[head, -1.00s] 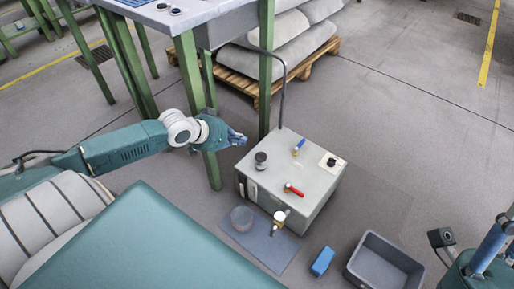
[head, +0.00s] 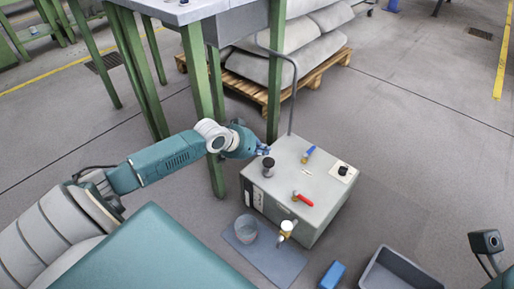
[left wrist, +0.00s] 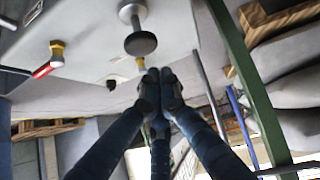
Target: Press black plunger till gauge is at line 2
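The black plunger (head: 268,163) stands upright on the near left part of the grey box's top (head: 290,178). In the left wrist view its round black knob (left wrist: 140,43) on a metal stem shows just beyond my fingers. My left gripper (head: 265,149) is beside the knob, on its far left side, with no clear contact. In the left wrist view its fingertips (left wrist: 160,76) are together with nothing between them. A brass fitting with a pale round part (head: 287,227) is at the box's front; I cannot make out a gauge reading or line 2.
A blue-handled valve (head: 309,153), a red-handled valve (head: 302,199) and a white plate with a black knob (head: 343,170) are on the box. A clear beaker (head: 246,229) stands on a blue mat (head: 283,266). A green table leg (head: 276,90) rises behind.

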